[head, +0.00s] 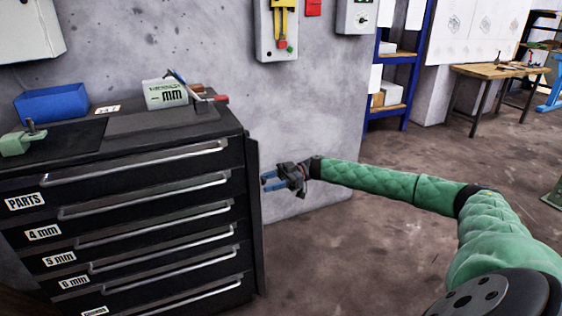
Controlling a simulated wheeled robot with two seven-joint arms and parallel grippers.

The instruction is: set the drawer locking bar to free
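The black drawer cabinet (150,145) fills the left of the head view, with several drawers that look closed. A dark upright strip, seemingly the locking bar (256,225), runs along the cabinet's right front edge and stands slightly out from it. My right gripper (267,181) is just right of this bar at upper-drawer height, with its blue fingertips pointing left at it. The two fingers look apart with nothing seen between them. I cannot tell whether they touch the bar. My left gripper is not in view.
On the cabinet top are a blue bin (52,103), a grey box marked mm (165,94), tools and a green vise (22,140). The floor (340,250) right of the cabinet is clear. A wooden table (500,71) stands far right.

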